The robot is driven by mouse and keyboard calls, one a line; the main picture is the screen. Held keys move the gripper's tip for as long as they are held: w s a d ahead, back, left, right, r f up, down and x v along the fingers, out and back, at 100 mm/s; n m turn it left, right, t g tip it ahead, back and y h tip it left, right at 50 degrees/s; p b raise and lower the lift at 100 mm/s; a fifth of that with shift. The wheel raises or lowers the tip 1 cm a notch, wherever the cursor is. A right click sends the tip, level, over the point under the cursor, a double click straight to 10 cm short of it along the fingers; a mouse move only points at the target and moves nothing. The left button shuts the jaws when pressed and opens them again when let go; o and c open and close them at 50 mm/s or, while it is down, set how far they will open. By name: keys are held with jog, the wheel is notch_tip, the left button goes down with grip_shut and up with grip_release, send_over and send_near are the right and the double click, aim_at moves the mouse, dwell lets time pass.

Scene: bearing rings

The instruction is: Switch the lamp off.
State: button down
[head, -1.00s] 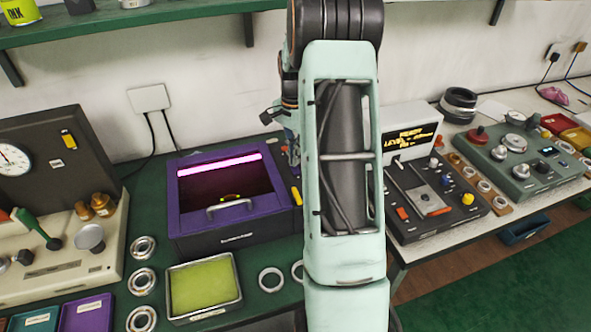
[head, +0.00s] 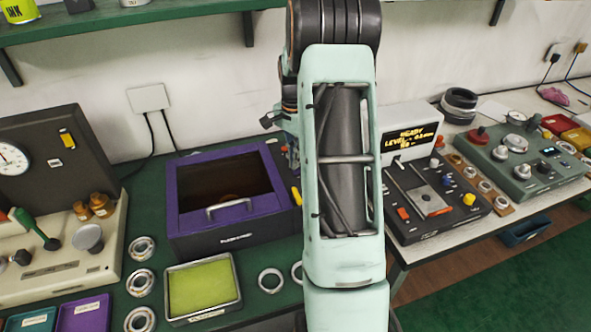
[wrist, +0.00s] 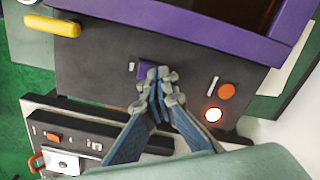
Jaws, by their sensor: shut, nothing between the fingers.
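The lamp box (head: 235,240) is a dark cabinet with a purple frame and a silver handle, on the green bench in the head view. Its window (head: 225,190) is dark, with no glowing tube. In the wrist view its side panel (wrist: 95,65) carries a small purple switch (wrist: 146,70), an orange button (wrist: 227,91) and a lit white indicator (wrist: 213,114). My gripper (wrist: 160,76) is shut and empty, its fingertips at the purple switch and partly covering it. I cannot tell whether they touch it. In the head view my arm mostly hides the gripper.
A yellow handle (wrist: 52,25) juts from the same panel. A control box with a display (head: 410,140) stands close on the right. A green-yellow tray (head: 203,287) and metal rings (head: 270,280) lie in front. A beige press (head: 60,260) stands left.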

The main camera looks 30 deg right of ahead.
jog(key=shift+r+p, duration=2.35)
jog(key=shift+r, duration=1.05)
